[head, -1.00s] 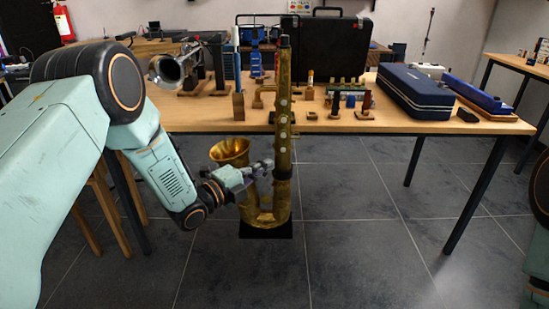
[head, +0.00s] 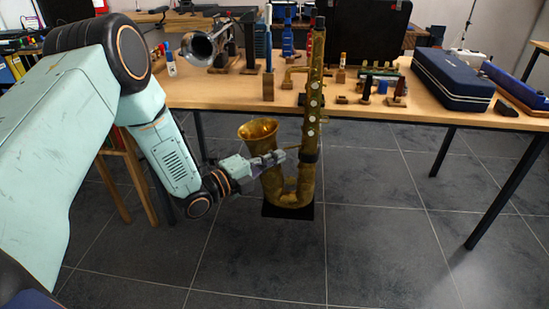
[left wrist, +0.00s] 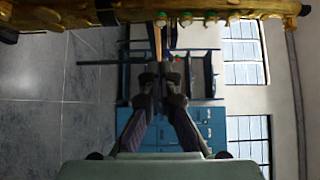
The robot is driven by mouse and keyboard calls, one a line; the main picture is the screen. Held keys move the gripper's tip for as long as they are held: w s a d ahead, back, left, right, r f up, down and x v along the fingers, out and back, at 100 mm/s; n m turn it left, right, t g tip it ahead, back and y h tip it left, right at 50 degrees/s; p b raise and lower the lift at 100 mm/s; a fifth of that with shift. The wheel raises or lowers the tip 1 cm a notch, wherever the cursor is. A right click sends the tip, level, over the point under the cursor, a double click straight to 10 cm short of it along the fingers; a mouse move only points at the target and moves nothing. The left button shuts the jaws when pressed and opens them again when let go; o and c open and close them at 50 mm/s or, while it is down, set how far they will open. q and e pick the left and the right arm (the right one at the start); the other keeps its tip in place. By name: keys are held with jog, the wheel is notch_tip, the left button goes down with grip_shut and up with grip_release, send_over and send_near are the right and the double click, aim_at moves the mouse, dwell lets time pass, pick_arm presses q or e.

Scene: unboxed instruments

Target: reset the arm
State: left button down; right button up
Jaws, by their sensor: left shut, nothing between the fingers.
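My left arm reaches in from the left in the head view. Its gripper (head: 274,158) is shut and empty, and it overlaps the space between the bell and the body of a brass saxophone (head: 309,125). The saxophone stands upright on a black base (head: 288,209) in front of the table. In the left wrist view the gripper fingertips (left wrist: 159,72) are together, with a brass tube with keys (left wrist: 140,12) crossing the top of the picture. I cannot tell whether the fingers touch the saxophone. My right gripper does not show.
The wooden table (head: 420,107) stands behind the saxophone. It bears a silver horn (head: 207,46), a dark blue case (head: 452,79), a black case (head: 368,35) and several small parts. A wooden stool (head: 126,170) is behind my left arm. The tiled floor (head: 380,250) is clear in front.

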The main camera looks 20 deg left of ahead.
pick_arm(q)
jog(key=s+f+n+g+y, duration=0.75)
jog(key=s+f+n, duration=0.9)
jog(key=n, duration=0.25)
jog(key=s+f+n+g+y+p, duration=0.1)
jog(key=s+n+g, duration=0.4)
jog(key=s, duration=1.9)
jog(key=f+g+p, duration=0.1)
jog(key=g, duration=0.2)
jog(key=shift+s+f+p, duration=0.3)
jog(key=shift+s+p, duration=0.05)
